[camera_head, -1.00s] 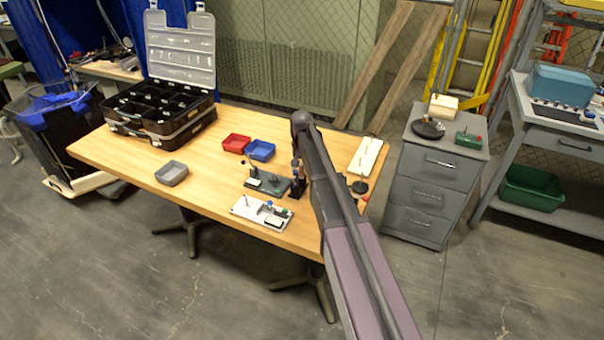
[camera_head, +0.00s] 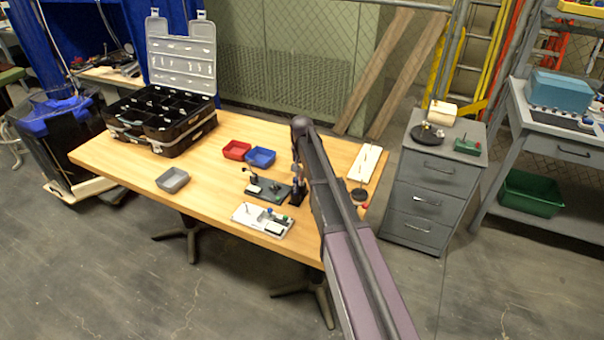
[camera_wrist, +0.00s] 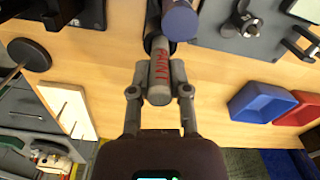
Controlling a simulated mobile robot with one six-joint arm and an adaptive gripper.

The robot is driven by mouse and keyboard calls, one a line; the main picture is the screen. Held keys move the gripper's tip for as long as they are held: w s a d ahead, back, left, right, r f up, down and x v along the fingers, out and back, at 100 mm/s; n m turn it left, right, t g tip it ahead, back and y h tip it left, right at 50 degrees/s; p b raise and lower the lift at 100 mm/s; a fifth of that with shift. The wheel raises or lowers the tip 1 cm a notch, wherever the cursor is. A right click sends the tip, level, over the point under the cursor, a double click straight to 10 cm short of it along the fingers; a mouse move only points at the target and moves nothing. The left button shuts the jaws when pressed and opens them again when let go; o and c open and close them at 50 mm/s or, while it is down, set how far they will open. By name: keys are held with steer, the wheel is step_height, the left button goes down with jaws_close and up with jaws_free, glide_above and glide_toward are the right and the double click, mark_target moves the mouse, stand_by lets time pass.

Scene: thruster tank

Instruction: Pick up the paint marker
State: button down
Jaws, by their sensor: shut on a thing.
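The paint marker (camera_wrist: 160,76) is a grey cylinder with red "PAINT" lettering, in the upper middle of the wrist view. My gripper (camera_wrist: 159,86) has a finger on each side of it and is shut on it. A dark part and a blue-ended cylinder (camera_wrist: 180,20) show just beyond the marker; I cannot tell whether they touch it. In the head view my gripper (camera_head: 297,188) is low over the right part of the table, beside the dark green board. The marker cannot be made out there, and my arm covers part of that area.
The wooden table (camera_head: 215,205) bears a dark green fixture board (camera_head: 268,190), a white fixture board (camera_head: 255,216), red (camera_head: 236,150) and blue (camera_head: 261,157) bins, a grey bin (camera_head: 172,180) and an open black case (camera_head: 160,120). A white board with pegs (camera_head: 364,163) lies right of my arm.

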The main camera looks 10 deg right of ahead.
steer(key=shift+r+p, duration=4.2)
steer(key=shift+r, duration=0.2)
